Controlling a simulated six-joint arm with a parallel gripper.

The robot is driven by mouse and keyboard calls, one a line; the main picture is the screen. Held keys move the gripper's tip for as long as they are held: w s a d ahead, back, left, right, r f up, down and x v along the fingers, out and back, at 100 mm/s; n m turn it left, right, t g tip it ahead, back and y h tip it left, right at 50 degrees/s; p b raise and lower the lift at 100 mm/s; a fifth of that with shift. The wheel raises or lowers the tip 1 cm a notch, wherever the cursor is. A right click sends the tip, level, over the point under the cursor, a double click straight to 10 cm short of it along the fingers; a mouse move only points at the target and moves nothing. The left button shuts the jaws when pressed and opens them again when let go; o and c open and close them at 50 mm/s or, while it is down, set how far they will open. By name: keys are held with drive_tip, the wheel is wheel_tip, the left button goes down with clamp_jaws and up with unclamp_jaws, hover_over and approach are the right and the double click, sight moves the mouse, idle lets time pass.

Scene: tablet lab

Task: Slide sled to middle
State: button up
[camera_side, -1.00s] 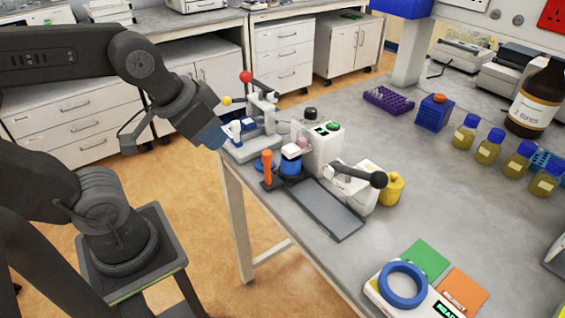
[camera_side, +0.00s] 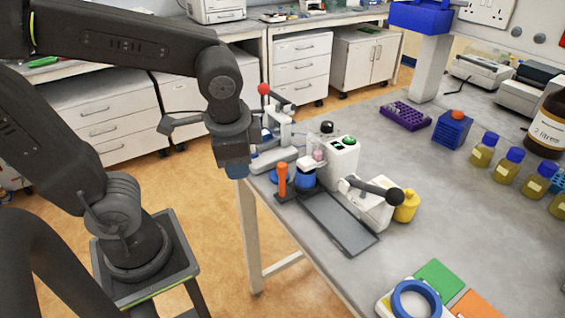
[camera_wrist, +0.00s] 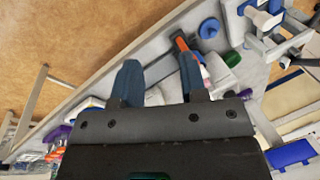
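The handle also shows in the wrist view (camera_wrist: 181,43), beyond the fingertips. My gripper (camera_side: 236,172) points down at the bench's left edge, left of the handle and apart from it. In the wrist view, my gripper (camera_wrist: 158,68) has its two blue fingers spread with nothing held between them.
A white press body with a green button (camera_side: 348,141) stands behind the track. A black-knobbed lever (camera_side: 378,190) and a yellow pot (camera_side: 406,205) are to its right. A red-knobbed hand press (camera_side: 264,89) stands behind my gripper.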

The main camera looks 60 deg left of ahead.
drive_tip(key=shift+o, duration=0.9)
drive_tip(key=w+f+m+g+y, duration=0.1)
drive_tip(key=m, duration=0.1)
drive_tip(key=w+f+m+g+y, duration=0.1)
drive_tip(key=y, duration=0.1)
drive_tip(key=f+m+y, duration=0.1)
drive_tip(key=m+y, duration=0.1)
drive_tip(key=shift+w+d+m+g, duration=0.3)
drive_tip(key=shift+w+g, duration=0.1)
drive_tip(key=m+t+y, duration=0.5)
drive_tip(key=m+y, duration=0.5)
approach(284, 168)
drive_tip(key=x, duration=1.3)
clamp_jaws()
